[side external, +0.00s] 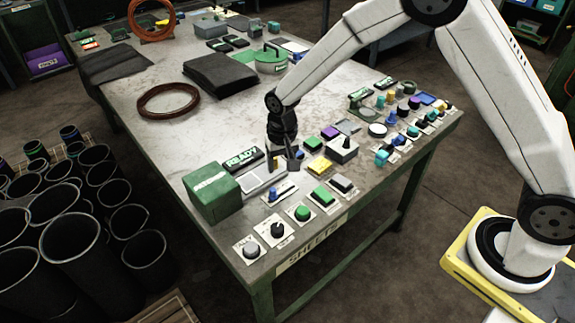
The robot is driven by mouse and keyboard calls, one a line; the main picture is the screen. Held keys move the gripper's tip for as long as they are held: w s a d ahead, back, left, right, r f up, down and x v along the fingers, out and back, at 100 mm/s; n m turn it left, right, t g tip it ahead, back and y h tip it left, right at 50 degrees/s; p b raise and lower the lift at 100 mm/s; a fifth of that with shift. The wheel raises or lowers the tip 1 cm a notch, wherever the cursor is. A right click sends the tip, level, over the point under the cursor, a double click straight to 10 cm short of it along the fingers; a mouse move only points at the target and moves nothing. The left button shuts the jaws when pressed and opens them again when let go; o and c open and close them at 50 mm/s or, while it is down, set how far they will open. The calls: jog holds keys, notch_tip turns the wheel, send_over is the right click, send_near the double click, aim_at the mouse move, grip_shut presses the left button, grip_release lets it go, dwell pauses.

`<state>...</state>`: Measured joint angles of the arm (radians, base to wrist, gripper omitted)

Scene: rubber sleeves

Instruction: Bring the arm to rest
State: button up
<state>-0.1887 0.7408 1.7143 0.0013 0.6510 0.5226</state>
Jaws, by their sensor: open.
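My gripper (285,160) points down over the table's control area, at the end of my white arm. It is open, and I see nothing held between its fingers. It is close above the panel, beside a black sign reading READY (244,159) and a yellow block (319,165). A blue-knobbed slider (274,193) lies just in front of it. Whether the fingertips touch anything below is too small to tell.
The metal table (130,90) carries many buttons and knobs along its front edge. A green box (212,193) stands left of the gripper. A brown coil (168,100) and black folded sheets (220,75) lie farther back. Black sleeves (70,222) stand on the floor at left.

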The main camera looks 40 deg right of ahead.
jog(key=s+d+r+n+t, duration=0.1)
jog(key=s+d+r, duration=0.3)
jog(key=s, duration=0.5)
jog(key=s+d+r+n+t, duration=0.1)
jog(key=s+d+r, duration=0.3)
jog(key=s, duration=0.6)
jog(key=shift+d+r+n, duration=0.15)
jog(key=shift+d+n, duration=0.35)
jog(key=shift+n, duration=0.4)
